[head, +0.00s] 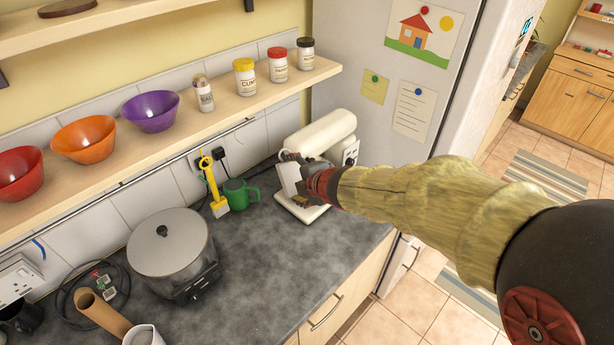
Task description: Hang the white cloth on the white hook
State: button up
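My gripper (293,178) reaches in from the right and is over the back right of the counter, in front of the cream stand mixer (322,135). Its dark fingers are small and partly hidden by my wrist. A pale shape (287,179) shows at the fingers; I cannot tell whether it is white cloth or part of the mixer. I cannot make out a white cloth for certain anywhere else. I cannot clearly pick out a white hook. A metal rail (128,184) runs along the wall under the shelf.
A yellow brush (214,188) stands upright near a green mug (240,194) by the wall. The shelf (165,118) holds bowls and jars above. The counter's middle (275,262) is clear.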

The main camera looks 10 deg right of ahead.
jog(key=s+a+r+n+y, duration=0.1)
jog(key=a+r+n+y, duration=0.15)
jog(key=a+y, duration=0.2)
jog(key=w+a+f+t+b, duration=0.1)
jog(key=w+a+f+b, duration=0.1)
jog(key=w+a, duration=0.4)
jog(key=shift+w+n, duration=0.35)
jog(key=shift+w, duration=0.7)
dwell(0.7)
jog(key=shift+a+r, duration=0.15)
jog(key=shift+w+a+t+y+b, duration=0.35)
jog(key=shift+t+b, duration=0.35)
jog(key=shift+b, duration=3.1)
jog(key=shift+w+a+f+t+y+b, duration=0.15)
jog(key=shift+w+f+t+b, duration=0.2)
jog(key=shift+b, duration=1.35)
jog(key=shift+d+f+t+y+b, duration=0.15)
jog(key=shift+f+b, duration=0.3)
jog(key=shift+b, duration=1.2)
jog(key=shift+w+a+f+t+y+b, duration=0.15)
jog(key=shift+a+t+y+b, duration=0.15)
jog(key=shift+b, duration=1.65)
